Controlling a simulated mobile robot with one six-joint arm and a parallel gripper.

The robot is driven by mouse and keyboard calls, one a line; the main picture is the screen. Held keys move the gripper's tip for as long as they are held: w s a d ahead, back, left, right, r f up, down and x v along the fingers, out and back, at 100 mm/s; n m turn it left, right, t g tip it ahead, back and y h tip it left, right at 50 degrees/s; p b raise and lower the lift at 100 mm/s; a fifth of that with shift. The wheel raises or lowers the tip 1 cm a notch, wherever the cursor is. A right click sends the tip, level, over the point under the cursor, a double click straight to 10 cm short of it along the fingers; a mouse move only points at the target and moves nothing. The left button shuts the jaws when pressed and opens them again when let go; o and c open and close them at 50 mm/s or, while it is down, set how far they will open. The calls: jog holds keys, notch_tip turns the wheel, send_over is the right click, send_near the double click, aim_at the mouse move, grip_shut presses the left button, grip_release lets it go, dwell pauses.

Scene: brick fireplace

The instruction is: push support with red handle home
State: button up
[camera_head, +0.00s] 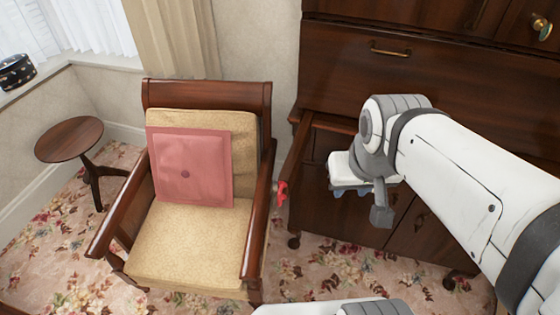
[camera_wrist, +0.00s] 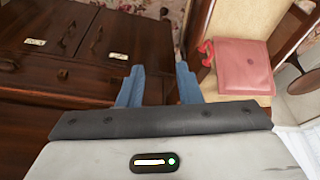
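The support is a dark wooden bar (camera_head: 294,160) that sticks out from the left side of the cabinet (camera_head: 340,75) towards me. Its red handle (camera_head: 282,191) is at the near end, close to the armchair's right arm. My gripper (camera_head: 352,190) is in front of the cabinet, right of the support and apart from the handle. In the wrist view its two blue fingers (camera_wrist: 158,84) are spread with nothing between them.
An armchair (camera_head: 190,245) with a pink cushion (camera_head: 190,168) stands close left of the support. A small round table (camera_head: 68,138) is at the far left. The cabinet has brass pulls and stands on flowered carpet (camera_head: 325,265). There is a narrow gap between chair and cabinet.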

jog(key=w+a+f+n+g+b, duration=0.2)
jog(key=w+a+f+b, duration=0.45)
jog(key=w, duration=0.25)
jog(key=g+b, duration=0.1)
jog(key=b, duration=0.1)
send_over(279, 195)
jog(key=shift+n, duration=0.3)
notch_tip(279, 195, down, 6)
jog(key=shift+r, duration=0.15)
jog(key=shift+f, duration=0.25)
notch_tip(279, 195, down, 7)
jog(key=shift+f, duration=0.1)
grip_shut()
